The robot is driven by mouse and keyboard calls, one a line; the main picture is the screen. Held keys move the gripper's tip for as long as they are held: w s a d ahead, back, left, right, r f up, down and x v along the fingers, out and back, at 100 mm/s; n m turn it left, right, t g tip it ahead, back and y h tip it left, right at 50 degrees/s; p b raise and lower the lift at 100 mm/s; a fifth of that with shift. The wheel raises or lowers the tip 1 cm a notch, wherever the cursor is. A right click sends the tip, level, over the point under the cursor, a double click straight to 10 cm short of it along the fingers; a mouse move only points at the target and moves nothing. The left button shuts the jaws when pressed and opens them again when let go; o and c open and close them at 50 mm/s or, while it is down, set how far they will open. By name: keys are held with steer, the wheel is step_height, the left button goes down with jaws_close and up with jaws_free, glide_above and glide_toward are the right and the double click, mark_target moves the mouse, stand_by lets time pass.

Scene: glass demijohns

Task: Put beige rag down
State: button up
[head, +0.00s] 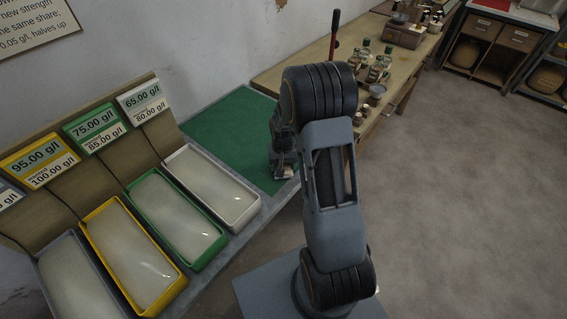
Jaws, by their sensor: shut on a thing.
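My gripper (283,168) is low over the green mat (222,128), close to the mat's right front edge and just right of the white-rimmed tray. It is shut on the beige rag, which is hardly visible; only a small pale patch shows at the fingertips. My own arm hides the rest of that area. I cannot tell whether the rag touches the mat.
A row of trays stands to the left: white (244,208), green (190,258), yellow (112,232) and grey (62,255), under signs with g/l values. A wooden bench (290,75) with bottles (384,62) is behind. Grey floor is clear at right.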

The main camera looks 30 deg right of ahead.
steer(key=shift+f, duration=0.2)
steer(key=o, duration=1)
steer(key=shift+r, duration=0.15)
step_height(320, 180, up, 13)
steer(key=s+a+r+n+t, duration=0.1)
steer(key=s+a+r, duration=0.1)
steer(key=s, duration=0.3)
steer(key=s+a+r+n+t, duration=0.1)
steer(key=s+a+r, duration=0.2)
steer(key=s+a, duration=0.1)
steer(key=s+a+r+n+t, duration=0.1)
steer(key=s+a+r+n, duration=0.1)
steer(key=s, duration=0.5)
steer(key=shift+a+r+t+b, duration=0.35)
steer(key=shift+a+r+t, duration=0.05)
steer(key=shift+a+r, duration=0.3)
